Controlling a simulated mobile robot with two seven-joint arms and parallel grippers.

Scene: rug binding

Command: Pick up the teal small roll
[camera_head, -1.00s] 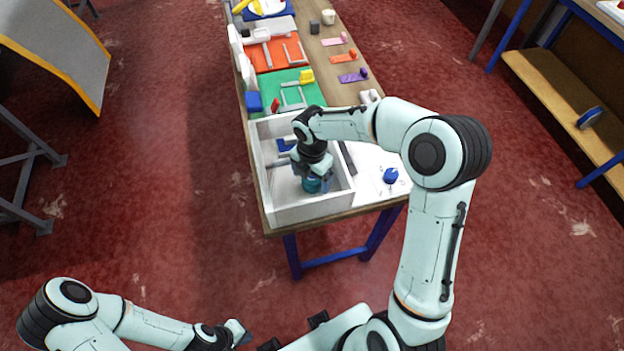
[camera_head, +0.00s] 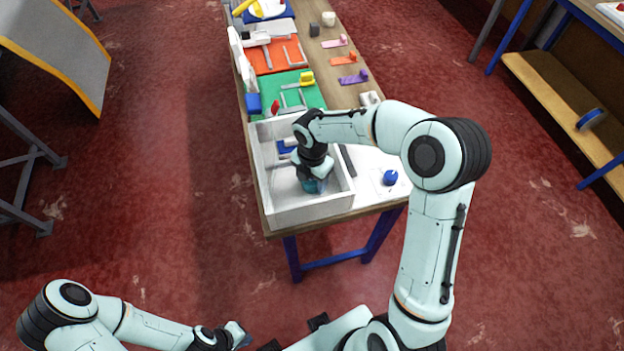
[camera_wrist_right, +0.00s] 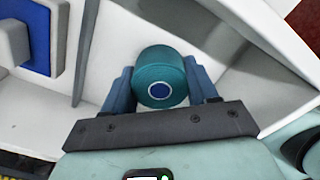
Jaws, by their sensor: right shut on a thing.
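The teal small roll (camera_wrist_right: 162,70) is a short cylinder with a dark blue and white centre on its end face. It sits between the two blue fingers of my right gripper (camera_wrist_right: 161,88), which is shut on it. In the head view the roll (camera_head: 311,186) is mostly hidden under the gripper, inside the white open box (camera_head: 308,209) at the near end of the table. I cannot tell whether the roll touches the box floor. My left gripper (camera_head: 238,335) is low at the bottom, away from the table; its finger opening is unclear.
A blue block piece (camera_head: 285,147) lies in the box's far part; it also shows in the wrist view (camera_wrist_right: 38,30). The box walls surround my right gripper. Green (camera_head: 300,90) and orange (camera_head: 275,58) boards lie beyond. A blue knob (camera_head: 390,177) stands right of the box.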

